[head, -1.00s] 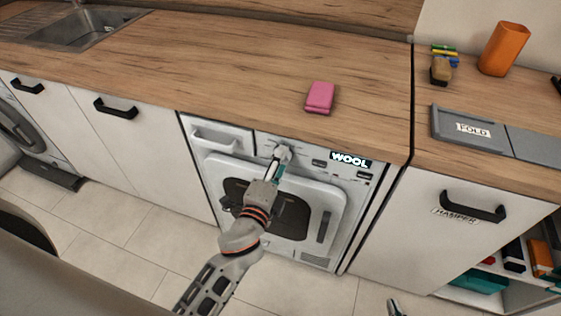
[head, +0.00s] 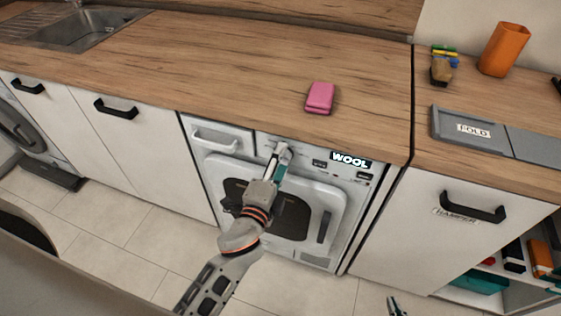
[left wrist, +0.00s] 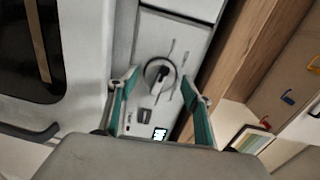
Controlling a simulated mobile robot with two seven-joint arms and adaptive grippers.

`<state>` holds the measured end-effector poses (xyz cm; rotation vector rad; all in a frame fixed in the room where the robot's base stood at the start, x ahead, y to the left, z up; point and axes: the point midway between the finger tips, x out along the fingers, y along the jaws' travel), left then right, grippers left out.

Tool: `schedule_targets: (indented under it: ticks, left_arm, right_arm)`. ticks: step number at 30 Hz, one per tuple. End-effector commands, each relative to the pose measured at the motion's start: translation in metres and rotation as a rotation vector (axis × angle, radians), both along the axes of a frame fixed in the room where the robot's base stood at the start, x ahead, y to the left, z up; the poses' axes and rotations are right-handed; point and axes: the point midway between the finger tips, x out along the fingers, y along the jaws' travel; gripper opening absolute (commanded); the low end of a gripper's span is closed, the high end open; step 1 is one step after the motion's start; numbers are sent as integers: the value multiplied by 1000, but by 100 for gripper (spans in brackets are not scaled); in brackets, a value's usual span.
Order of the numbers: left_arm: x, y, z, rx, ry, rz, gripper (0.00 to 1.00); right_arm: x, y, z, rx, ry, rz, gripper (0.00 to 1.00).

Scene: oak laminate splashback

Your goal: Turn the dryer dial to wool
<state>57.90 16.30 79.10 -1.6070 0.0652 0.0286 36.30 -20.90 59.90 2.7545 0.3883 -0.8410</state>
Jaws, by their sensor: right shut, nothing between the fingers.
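The white dryer (head: 215,172) stands under the counter, with a lit display reading WOOL (head: 351,160) on its panel. The round dial (left wrist: 160,73) with a dark pointer shows in the left wrist view; in the head view my gripper mostly covers it. My left gripper (head: 281,158) is at the panel in front of the dial. In the left wrist view its teal fingers (left wrist: 159,98) are spread, with the dial beyond and between them; contact cannot be told. My right gripper (head: 394,306) is shut and empty, low at the bottom edge.
A pink folded item (head: 320,97) lies on the wooden counter (head: 220,70) above the dryer. A hamper drawer (head: 430,225) and an open shelf with several items stand to the right. The tiled floor in front is clear.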

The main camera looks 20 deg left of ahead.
Motion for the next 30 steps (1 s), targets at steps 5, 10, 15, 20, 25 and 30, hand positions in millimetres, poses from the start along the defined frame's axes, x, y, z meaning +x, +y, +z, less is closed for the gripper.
schedule_targets:
  ticks: [5, 10, 15, 20, 25, 30]
  left_arm:
    - [-5, 0, -1, 0, 2, 0, 50]
    - [-27, 1, 0, 0, 4, 1, 50]
    - [-53, 1, 2, -2, 3, 1, 50]
    - [-69, 2, 3, -1, 2, 1, 50]
    - [-75, 2, 4, 0, 1, 1, 50]
    - [-75, 2, 5, 0, 0, 0, 50]
  right_arm:
    - [-6, 0, -2, -1, 10, 1, 0]
    - [-5, 0, -2, -1, 8, 0, 0]
    - [-5, 0, -2, 0, 8, -1, 0]
    - [-5, 0, -2, 0, 8, -1, 0]
    - [-5, 0, -2, 0, 8, -1, 0]
    - [-5, 0, -2, 0, 8, -1, 0]
